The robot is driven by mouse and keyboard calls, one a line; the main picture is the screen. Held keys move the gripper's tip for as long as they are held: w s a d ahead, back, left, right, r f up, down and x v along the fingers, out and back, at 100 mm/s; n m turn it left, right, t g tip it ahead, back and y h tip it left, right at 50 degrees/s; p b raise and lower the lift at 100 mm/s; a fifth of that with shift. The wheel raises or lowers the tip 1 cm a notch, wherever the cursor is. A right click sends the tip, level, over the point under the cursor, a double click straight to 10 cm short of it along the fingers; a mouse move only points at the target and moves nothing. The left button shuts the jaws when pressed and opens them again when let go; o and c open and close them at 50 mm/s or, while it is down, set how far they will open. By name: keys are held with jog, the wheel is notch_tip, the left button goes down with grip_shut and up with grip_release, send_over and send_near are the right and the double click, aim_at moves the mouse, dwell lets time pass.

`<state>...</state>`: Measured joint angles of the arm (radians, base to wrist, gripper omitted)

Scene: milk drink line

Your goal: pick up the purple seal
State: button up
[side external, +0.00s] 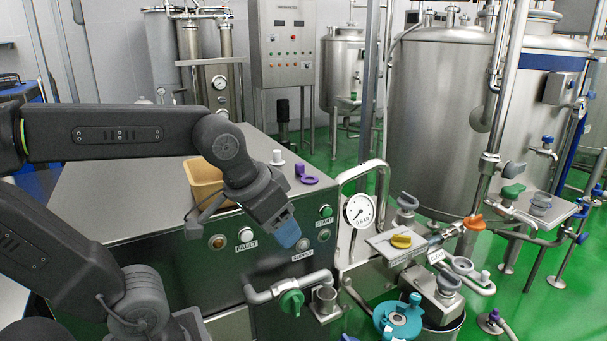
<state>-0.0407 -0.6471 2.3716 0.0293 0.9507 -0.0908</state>
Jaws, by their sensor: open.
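A purple seal (305,175), a small piece with a raised end and a flat part, lies on the steel cabinet top (130,180) near its front right edge. My gripper (288,234) has blue fingertips and points down in front of the cabinet's front panel, left of and lower in the picture than the seal. It is apart from the seal and holds nothing that I can see. The gap between its fingers is hard to make out from this side.
A white knobbed piece (277,158) stands close left of the seal. A tan bin (205,180) sits on the cabinet behind my arm. A curved steel pipe (366,168) and a gauge (359,211) rise at the right. The cabinet's left top is mostly clear.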

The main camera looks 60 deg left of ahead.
jog(key=w+a+r+n+g+y, duration=0.2)
jog(key=w+a+r+n, duration=0.4)
jog(key=w, duration=0.4)
jog(key=n+g+y, duration=0.2)
jog(key=n+g, duration=0.1)
jog(key=n, duration=0.8)
send_over(299, 164)
jog(key=d, duration=0.5)
jog(key=x, duration=1.3)
jog(key=shift+s+a+f, duration=0.1)
jog(key=shift+f, duration=0.1)
grip_shut()
